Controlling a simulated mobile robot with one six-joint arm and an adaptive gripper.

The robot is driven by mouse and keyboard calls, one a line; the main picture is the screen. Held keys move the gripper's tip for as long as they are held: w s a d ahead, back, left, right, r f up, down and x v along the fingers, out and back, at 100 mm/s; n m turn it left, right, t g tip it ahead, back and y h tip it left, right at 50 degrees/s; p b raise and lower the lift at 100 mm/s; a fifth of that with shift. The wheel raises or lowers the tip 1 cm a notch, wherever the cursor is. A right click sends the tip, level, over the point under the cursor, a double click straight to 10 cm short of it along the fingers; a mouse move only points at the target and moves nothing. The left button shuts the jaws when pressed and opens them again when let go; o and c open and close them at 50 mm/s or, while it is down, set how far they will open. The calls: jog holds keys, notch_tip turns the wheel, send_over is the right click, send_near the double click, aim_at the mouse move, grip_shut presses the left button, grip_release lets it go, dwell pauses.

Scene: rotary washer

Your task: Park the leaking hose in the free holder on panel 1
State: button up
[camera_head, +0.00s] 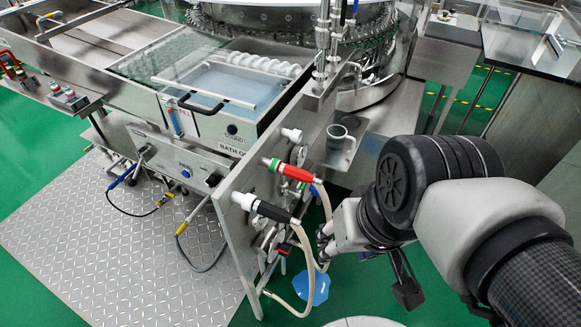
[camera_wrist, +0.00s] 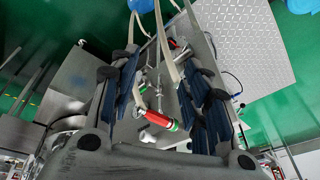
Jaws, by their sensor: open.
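The steel panel (camera_head: 240,222) stands upright in the middle of the head view. A hose with a red and green connector (camera_head: 290,172) and a hose with a black connector (camera_head: 268,210) are mounted on it. Above them, a white holder (camera_head: 291,134) has no hose on it. The panel's number is not readable, and no drip shows which hose leaks. My gripper (camera_head: 326,242) is to the right of the panel, beside the hanging pale hoses. In the wrist view my gripper (camera_wrist: 163,65) is open and empty; the red connector (camera_wrist: 158,118) appears between its fingers, apparently beyond them.
A blue puddle-like patch (camera_head: 311,288) lies on the green floor below the hoses. Gauges and valves crowd the panel face. A steel cup (camera_head: 340,140) stands on a ledge behind. The bath unit (camera_head: 225,105) and a checkered metal floor plate (camera_head: 105,245) are to the left.

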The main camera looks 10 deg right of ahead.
jog(key=w+a+f+m+g+y+p, duration=0.2)
jog(key=a+f+m+g+y, duration=0.15)
jog(key=m+g+y, duration=0.2)
jog(key=m+t+y+p, duration=0.4)
jog(key=m+t+y, duration=0.7)
jog(key=m, duration=0.8)
send_near(309, 178)
jog(key=a+r+t+h, duration=0.1)
jog(key=a+t+h, duration=0.1)
jog(key=h, duration=0.1)
jog(key=shift+s+a+y, duration=0.1)
jog(key=shift+y, duration=0.15)
jog(key=shift+x, duration=4.5)
jog(key=shift+s, duration=0.1)
jog(key=shift+c, duration=0.2)
grip_shut()
